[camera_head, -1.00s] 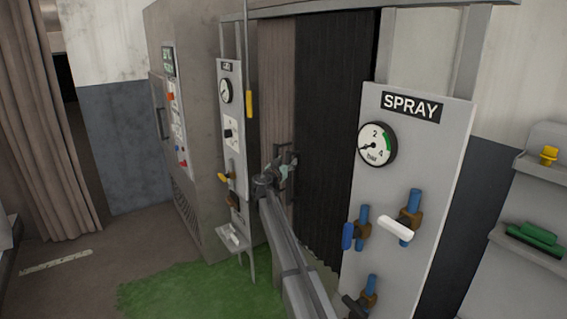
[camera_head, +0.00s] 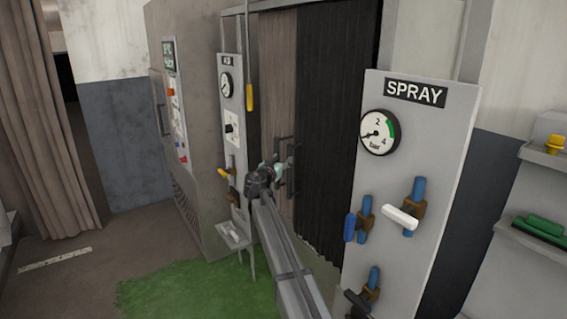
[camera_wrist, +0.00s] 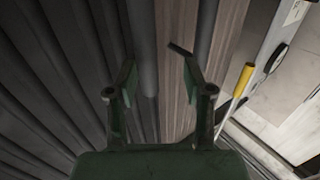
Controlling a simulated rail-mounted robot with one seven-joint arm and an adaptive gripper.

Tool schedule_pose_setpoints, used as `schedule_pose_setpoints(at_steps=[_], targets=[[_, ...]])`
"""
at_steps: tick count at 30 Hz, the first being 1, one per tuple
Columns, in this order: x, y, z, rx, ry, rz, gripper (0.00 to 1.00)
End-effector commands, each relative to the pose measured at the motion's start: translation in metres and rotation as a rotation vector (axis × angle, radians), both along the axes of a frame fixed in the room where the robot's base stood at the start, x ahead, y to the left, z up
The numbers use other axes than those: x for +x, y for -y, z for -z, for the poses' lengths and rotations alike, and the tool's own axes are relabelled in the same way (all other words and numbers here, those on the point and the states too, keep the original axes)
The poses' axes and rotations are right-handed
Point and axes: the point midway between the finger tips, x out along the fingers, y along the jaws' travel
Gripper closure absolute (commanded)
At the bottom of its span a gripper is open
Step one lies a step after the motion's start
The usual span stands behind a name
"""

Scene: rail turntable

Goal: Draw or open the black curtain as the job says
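The black curtain (camera_head: 335,120) hangs in folds in the middle of the head view, beside a brown pleated curtain (camera_head: 277,85) on its left. Upright grey handle bars (camera_head: 291,160) stand where the two meet. My gripper (camera_head: 284,168) is at these bars, small and partly hidden by my arm. In the wrist view my gripper (camera_wrist: 155,58) has its two fingers apart. One grey bar (camera_wrist: 142,35) shows between the fingers and another (camera_wrist: 205,40) shows beyond the right finger. I cannot tell whether a finger touches a bar.
A grey SPRAY panel (camera_head: 440,140) with a gauge and several valves stands at the right. A narrower gauge panel (camera_head: 232,110) and a yellow-ended pull rod (camera_head: 250,97) are left of the curtains. Green flooring (camera_head: 185,290) lies below; the floor at the left is clear.

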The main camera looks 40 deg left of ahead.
Motion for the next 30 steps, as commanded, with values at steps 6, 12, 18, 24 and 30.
schedule_pose_setpoints(at_steps=[6, 12, 18, 24, 30], targets=[[-0.014, 0.005, 0.002, 0.002, -0.001, -0.001, 0.48], [-0.026, 0.010, 0.002, 0.001, 0.000, 0.001, 0.48], [-0.037, 0.015, 0.002, 0.001, 0.000, 0.001, 0.48], [-0.049, 0.018, 0.002, 0.001, 0.000, 0.000, 0.48], [-0.061, 0.023, 0.002, 0.001, 0.000, 0.001, 0.48]])
